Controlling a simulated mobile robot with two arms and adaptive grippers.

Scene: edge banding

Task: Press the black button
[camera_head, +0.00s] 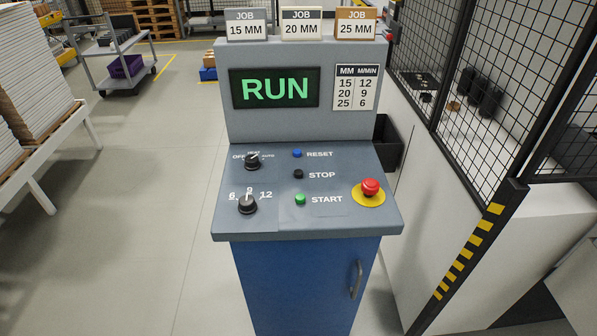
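The black button (298,174) sits on the sloped grey control panel (320,220), beside the label STOP. A blue button (297,153) labelled RESET is above it, and a green button (300,199) labelled START is below it. The screen (275,88) behind the panel reads RUN in green letters. Neither of my grippers is in the head view, and nothing covers the black button.
A red mushroom button (370,187) on a yellow disc is at the panel's right. Two black knobs (252,161) (247,204) are on the left. A black mesh fence (480,80) stands at right. Open floor (150,200) lies at left.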

